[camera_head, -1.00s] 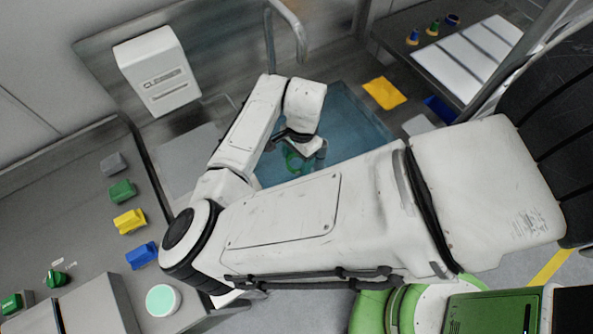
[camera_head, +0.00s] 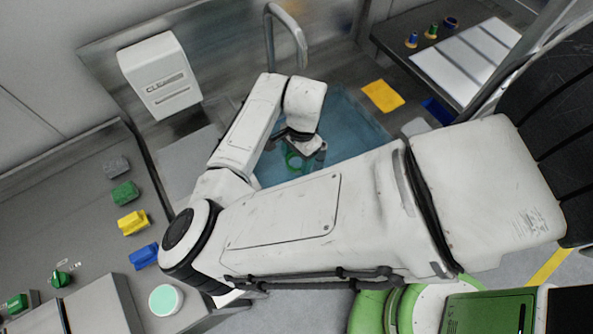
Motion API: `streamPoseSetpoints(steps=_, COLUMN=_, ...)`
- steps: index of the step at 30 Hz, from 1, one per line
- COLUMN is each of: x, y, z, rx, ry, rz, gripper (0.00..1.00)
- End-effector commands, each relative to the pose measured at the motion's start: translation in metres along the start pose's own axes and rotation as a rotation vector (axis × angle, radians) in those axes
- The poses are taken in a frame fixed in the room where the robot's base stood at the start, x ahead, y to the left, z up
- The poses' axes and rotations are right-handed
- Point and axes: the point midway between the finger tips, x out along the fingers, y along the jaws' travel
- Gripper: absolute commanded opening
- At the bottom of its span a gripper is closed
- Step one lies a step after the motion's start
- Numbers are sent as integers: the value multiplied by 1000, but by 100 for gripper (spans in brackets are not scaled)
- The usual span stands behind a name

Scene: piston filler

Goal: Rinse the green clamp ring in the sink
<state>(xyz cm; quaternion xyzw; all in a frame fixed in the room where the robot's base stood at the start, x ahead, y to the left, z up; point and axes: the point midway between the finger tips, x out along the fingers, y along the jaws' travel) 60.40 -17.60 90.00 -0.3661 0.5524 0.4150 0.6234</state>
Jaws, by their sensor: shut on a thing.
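The green clamp ring (camera_head: 292,160) shows as a small green loop below my wrist, over the blue-looking sink basin (camera_head: 350,120). My gripper (camera_head: 297,158) points down into the sink area and is shut on the ring. My wrist and forearm hide part of the fingers and the ring. I cannot tell how deep in the basin the ring is. The curved grey faucet (camera_head: 285,25) stands at the sink's back edge.
A white dispenser (camera_head: 160,75) hangs on the wall at left. The left counter holds grey, green, yellow and blue blocks and a mint-topped round container (camera_head: 165,300). A yellow cloth (camera_head: 383,95) lies right of the sink. A dark table (camera_head: 395,35) with a white panel stands at upper right.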

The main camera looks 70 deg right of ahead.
Motion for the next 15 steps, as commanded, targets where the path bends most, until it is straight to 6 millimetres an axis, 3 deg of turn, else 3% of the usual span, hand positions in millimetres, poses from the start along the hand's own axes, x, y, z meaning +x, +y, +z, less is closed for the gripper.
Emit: streamPoseSetpoints(steps=15, x=-3, y=0, z=0, rx=0, ry=0, rz=0, gripper=31)
